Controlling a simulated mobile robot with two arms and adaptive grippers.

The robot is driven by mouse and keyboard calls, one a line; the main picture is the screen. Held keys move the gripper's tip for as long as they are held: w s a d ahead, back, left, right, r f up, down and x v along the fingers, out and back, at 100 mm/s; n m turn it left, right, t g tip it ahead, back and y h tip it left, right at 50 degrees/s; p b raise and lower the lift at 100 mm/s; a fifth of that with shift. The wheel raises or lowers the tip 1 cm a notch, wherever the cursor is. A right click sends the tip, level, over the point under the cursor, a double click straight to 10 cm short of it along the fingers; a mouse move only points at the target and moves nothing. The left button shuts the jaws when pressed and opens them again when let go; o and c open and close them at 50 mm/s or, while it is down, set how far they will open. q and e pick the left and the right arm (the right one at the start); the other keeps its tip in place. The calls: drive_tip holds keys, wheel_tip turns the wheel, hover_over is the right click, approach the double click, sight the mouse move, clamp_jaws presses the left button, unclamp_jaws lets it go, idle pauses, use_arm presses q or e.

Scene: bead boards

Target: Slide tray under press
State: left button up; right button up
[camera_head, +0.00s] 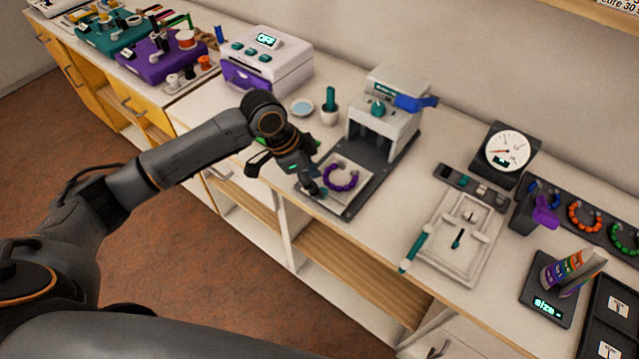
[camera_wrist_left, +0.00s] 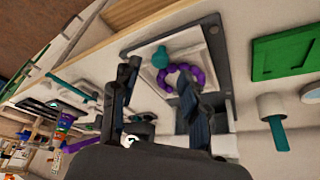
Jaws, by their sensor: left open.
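The white tray (camera_head: 343,178) lies on the dark base plate (camera_head: 346,207) in front of the press (camera_head: 386,112). A ring of purple beads (camera_head: 353,182) sits on the tray, and a teal knob (camera_wrist_left: 160,57) shows at the tray's edge in the left wrist view. My left gripper (camera_head: 284,177) is open and empty at the front left of the tray, close above it. In the left wrist view its fingers (camera_wrist_left: 158,88) stand apart, with the knob and beads beyond them. I cannot tell whether a finger touches the knob. My right gripper is not in view.
A small pot with a teal stick (camera_head: 330,112) and a pale blue dish (camera_head: 301,108) stand left of the press. A purple and white machine (camera_head: 266,65) is further left. A white jig (camera_head: 456,238) and a dial gauge (camera_head: 508,150) are to the right.

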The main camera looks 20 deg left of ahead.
use_arm(q)
drive_tip(key=shift+d+f, duration=0.3)
drive_tip(key=shift+f, duration=0.35)
drive_tip(key=shift+w+d+f, duration=0.15)
drive_tip(key=shift+f, duration=0.5)
drive_tip(key=shift+w+d+f, duration=0.1)
drive_tip(key=shift+f, duration=0.05)
drive_tip(key=c, duration=0.7)
clamp_jaws()
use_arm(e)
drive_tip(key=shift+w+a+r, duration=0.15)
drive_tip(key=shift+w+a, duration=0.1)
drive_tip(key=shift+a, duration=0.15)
